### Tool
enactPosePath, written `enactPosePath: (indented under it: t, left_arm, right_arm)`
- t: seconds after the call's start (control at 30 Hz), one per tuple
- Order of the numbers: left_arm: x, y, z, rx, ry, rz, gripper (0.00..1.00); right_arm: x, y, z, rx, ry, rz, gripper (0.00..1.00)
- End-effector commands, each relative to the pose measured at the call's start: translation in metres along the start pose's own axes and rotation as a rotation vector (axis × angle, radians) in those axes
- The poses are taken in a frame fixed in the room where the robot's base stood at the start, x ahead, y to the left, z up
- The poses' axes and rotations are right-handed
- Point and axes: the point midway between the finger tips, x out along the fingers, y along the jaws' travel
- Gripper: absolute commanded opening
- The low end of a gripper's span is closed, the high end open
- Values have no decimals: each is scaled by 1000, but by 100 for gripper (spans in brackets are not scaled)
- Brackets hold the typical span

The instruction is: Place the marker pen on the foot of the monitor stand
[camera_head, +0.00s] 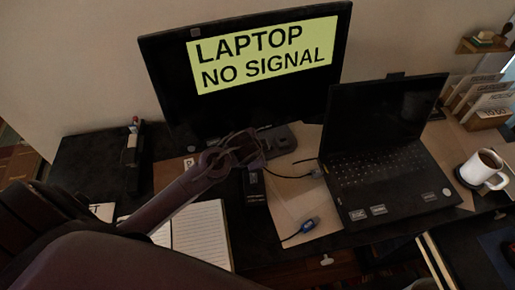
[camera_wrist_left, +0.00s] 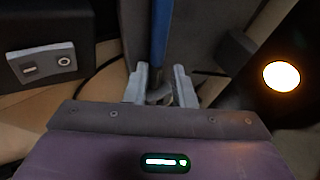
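The black monitor (camera_head: 245,75) stands at the back of the desk. The foot of its stand (camera_head: 282,141) shows as a dark plate below the screen. My left gripper (camera_head: 262,148) is at the left edge of this foot. In the left wrist view its two grey fingers (camera_wrist_left: 161,80) are close together around a blue stick, the marker pen (camera_wrist_left: 160,32). The pen points away from the gripper, across or above a dark grey surface (camera_wrist_left: 195,38). I cannot tell whether it touches that surface. The pen cannot be made out in the head view. My right gripper is not in view.
A black laptop (camera_head: 385,165) stands open at right, a mug (camera_head: 482,170) beside it. A notebook (camera_head: 205,235) lies below my arm; a pen holder (camera_head: 132,150) stands at left.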

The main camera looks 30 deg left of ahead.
Motion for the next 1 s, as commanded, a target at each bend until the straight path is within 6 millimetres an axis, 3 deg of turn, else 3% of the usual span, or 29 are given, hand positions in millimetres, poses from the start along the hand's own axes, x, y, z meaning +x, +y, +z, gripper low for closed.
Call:
enactPosePath:
  t: [0.03, 0.23, 0.7, 1.0]
  left_arm:
    - [3, 10, 3, 10, -9, 19, 33]
    - [-11, 10, 2, 11, -8, 21, 33]
    - [-105, 3, 0, 4, -3, 10, 33]
    - [-122, 2, 0, 4, -5, 8, 33]
  right_arm:
    - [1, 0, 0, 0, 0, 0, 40]
    - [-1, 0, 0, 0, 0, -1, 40]
    - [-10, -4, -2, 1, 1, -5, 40]
    - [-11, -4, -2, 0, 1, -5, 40]
